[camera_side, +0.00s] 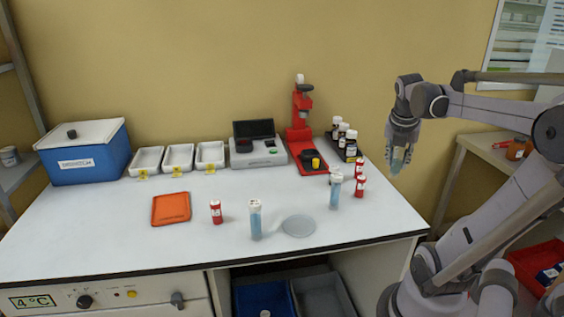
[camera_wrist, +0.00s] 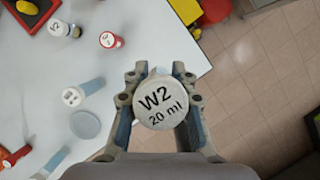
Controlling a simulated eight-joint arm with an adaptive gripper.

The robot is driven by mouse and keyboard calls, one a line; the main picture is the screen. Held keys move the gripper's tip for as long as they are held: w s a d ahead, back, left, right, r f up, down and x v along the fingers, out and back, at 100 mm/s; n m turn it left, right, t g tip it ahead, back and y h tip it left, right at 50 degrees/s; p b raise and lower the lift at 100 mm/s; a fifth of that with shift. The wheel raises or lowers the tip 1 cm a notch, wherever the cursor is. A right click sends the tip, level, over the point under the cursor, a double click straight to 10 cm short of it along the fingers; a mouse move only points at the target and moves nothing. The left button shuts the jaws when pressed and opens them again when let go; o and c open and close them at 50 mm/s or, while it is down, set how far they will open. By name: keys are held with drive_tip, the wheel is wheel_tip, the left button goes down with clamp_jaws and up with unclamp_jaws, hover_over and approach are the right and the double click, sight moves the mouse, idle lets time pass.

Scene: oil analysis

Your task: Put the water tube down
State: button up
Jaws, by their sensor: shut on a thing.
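My gripper (camera_side: 401,148) is shut on a water tube (camera_side: 397,165), held upright in the air just past the right side of the bench. In the wrist view the tube's white cap (camera_wrist: 161,103), marked "W2 20 ml", sits between the two fingers; the fingers hide most of its body. Two other blue-filled tubes with white caps stand on the white bench (camera_side: 110,225): one near the front (camera_side: 255,220), one further right (camera_side: 335,192). A flat, clear round disc (camera_side: 298,226) lies between them.
Red-labelled vials stand at the front (camera_side: 216,213) and right (camera_side: 360,187). An orange mat (camera_side: 171,208) lies left of centre. White trays (camera_side: 178,158), a grey instrument (camera_side: 258,152), a red stand (camera_side: 302,130) and dark bottles (camera_side: 350,147) line the back. The front-left bench is clear.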

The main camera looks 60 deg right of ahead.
wheel_tip(320, 180, up, 4)
drive_tip(key=shift+f, duration=0.1)
drive_tip(key=w+a+n+t, duration=0.1)
drive_tip(key=w+a+n, duration=0.35)
drive_tip(key=w, duration=1.15)
drive_tip(key=w+a+n+t, duration=0.1)
drive_tip(key=w+a, duration=0.6)
drive_tip(key=w, duration=0.9)
drive_tip(key=shift+y, duration=0.4)
drive_tip(key=shift+w+a+f, duration=1.25)
drive_tip(key=shift+a+f, duration=0.15)
drive_tip(key=shift+f, duration=1.3)
drive_tip(key=shift+w+a+f, duration=1.3)
drive_tip(key=shift+a+f, duration=0.05)
drive_tip(key=shift+f, duration=1.35)
drive_tip(key=shift+w+a+f, duration=1.25)
drive_tip(key=shift+a+f, duration=0.15)
drive_tip(key=shift+f, duration=1.3)
drive_tip(key=shift+f, duration=0.1)
drive_tip(key=o, duration=1)
